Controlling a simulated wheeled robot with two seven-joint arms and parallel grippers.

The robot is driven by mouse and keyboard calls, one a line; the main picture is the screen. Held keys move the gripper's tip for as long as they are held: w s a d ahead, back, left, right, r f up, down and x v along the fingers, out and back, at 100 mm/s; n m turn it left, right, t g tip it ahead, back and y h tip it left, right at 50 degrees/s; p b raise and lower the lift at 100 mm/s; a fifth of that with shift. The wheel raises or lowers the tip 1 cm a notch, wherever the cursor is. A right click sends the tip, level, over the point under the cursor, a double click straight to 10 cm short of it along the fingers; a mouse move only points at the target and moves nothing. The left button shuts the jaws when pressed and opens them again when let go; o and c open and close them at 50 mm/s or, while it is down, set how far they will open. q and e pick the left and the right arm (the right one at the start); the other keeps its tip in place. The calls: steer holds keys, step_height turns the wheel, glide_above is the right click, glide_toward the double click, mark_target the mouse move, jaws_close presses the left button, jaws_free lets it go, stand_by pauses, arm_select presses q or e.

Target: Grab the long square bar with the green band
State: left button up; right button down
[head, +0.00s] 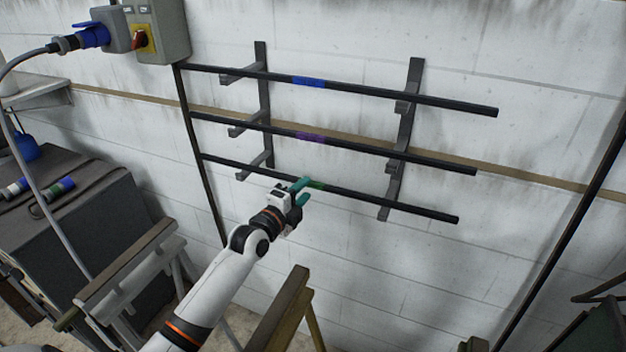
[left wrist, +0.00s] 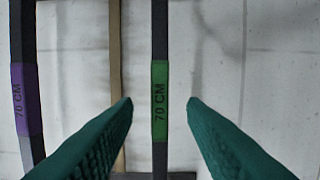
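The long dark bar with the green band (head: 395,205) lies on the lowest arms of the wall rack. Its green band (head: 316,186) shows partly beside my left gripper (head: 303,191). In the left wrist view the green band (left wrist: 160,100) reads "70 CM" and appears between the two teal fingertips (left wrist: 160,104). The fingers are apart, with clear gaps on both sides of the bar, so the gripper is open. Whether the bar is in between the fingers in depth, I cannot tell. My right gripper is not in view.
Above it on the rack (head: 408,130) lie a bar with a purple band (head: 310,137) and a bar with a blue band (head: 309,82). Wooden trestles (head: 285,305) stand below. A dark cabinet (head: 75,215) and a switch box (head: 158,30) are at left.

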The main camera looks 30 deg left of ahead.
mark_target(310, 186)
arm_select(q)
steer(key=shift+w+d, duration=0.2)
steer(key=shift+w, duration=0.3)
steer(key=shift+w+r+p, duration=0.15)
steer(key=shift+w+p, duration=0.15)
steer(key=w, duration=0.3)
steer(key=shift+w+d+p, duration=0.1)
steer(key=shift+w+p, duration=0.05)
steer(key=shift+p, duration=0.25)
steer(key=shift+w+d, duration=0.1)
steer(key=shift+w, duration=0.4)
steer(key=shift+c, duration=0.4)
jaws_close()
steer(key=shift+f, duration=0.2)
steer(key=shift+r, duration=0.2)
